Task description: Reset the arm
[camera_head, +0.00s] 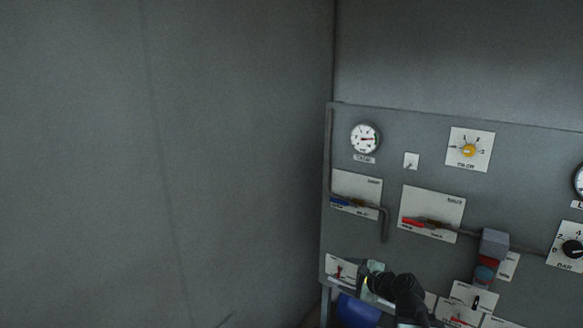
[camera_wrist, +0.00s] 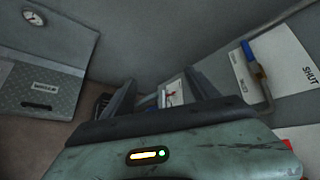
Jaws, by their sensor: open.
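My gripper (camera_wrist: 160,88) is open in the wrist view, its two dark fingers spread apart with nothing held between them. Past the fingers, a white plate with a small red part (camera_wrist: 172,92) shows in the gap; I cannot tell how far off it is. In the head view, my gripper (camera_head: 366,280) and black arm are low in front of the grey panel (camera_head: 400,150), near its lower left. The fingertips are hard to make out there.
The panel carries a round gauge (camera_head: 365,138), a yellow knob (camera_head: 469,150), a blue-handled valve (camera_head: 343,201), a red-handled valve (camera_head: 427,222) and a black knob (camera_head: 571,249). The blue handle (camera_wrist: 247,50) is right of my gripper in the wrist view. A bare wall (camera_head: 160,160) stands left.

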